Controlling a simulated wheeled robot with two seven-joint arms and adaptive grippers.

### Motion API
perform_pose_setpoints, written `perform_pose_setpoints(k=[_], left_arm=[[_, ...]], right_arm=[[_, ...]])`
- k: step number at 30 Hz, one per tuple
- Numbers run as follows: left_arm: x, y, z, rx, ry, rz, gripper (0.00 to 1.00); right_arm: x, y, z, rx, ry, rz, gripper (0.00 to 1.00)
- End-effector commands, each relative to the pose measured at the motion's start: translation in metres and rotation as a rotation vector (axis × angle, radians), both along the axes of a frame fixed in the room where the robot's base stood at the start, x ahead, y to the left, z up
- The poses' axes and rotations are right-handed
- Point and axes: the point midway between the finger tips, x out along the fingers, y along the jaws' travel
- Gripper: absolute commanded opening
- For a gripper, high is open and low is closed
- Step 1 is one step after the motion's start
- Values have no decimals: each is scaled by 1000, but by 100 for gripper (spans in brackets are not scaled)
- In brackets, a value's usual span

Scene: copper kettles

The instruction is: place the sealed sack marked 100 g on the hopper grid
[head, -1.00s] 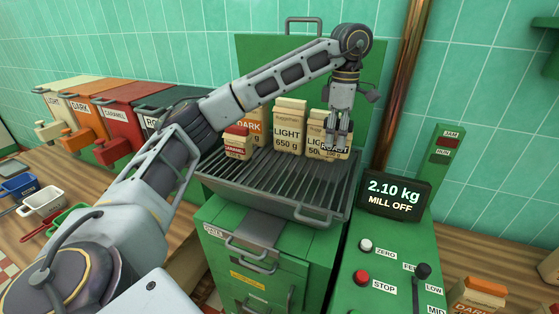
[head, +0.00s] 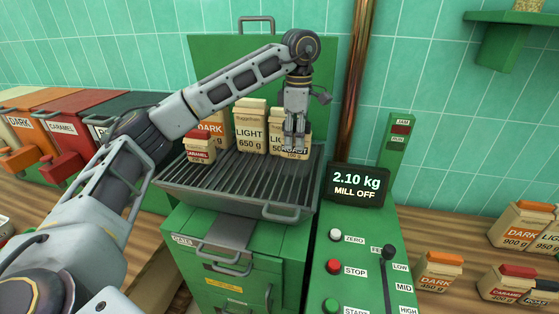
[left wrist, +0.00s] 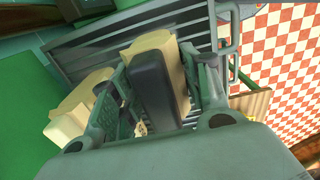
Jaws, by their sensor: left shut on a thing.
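My left gripper (head: 295,147) is shut on a small cream sack marked ROAST (head: 292,154), with a weight that looks like 100 g. The left wrist view shows its dark top (left wrist: 152,88) between the fingers (left wrist: 160,105). The sack is at the back right of the hopper grid (head: 240,183), in front of a LIGHT sack (head: 276,117). I cannot tell whether its base touches the bars. My right gripper is not in view.
Also on the grid stand a LIGHT 650 g sack (head: 250,127), a DARK sack (head: 213,126) and a small CARAMEL sack (head: 200,148). The front bars are clear. The display (head: 358,187) reads 2.10 kg, MILL OFF. More sacks stand on the right counter, including DARK 450 g (head: 438,273).

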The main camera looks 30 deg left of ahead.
Motion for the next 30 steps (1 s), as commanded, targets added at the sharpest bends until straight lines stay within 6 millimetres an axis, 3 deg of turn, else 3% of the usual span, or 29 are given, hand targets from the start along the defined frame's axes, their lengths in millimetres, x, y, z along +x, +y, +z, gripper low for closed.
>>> perform_pose_setpoints(k=[9, 23, 30], left_arm=[[0, 0, -40, 0, 2, 0, 21], [0, 0, -48, 0, 1, 0, 21], [0, 1, -67, 0, 3, 1, 21]], right_arm=[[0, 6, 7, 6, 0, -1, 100], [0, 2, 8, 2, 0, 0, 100], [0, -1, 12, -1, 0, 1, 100]])
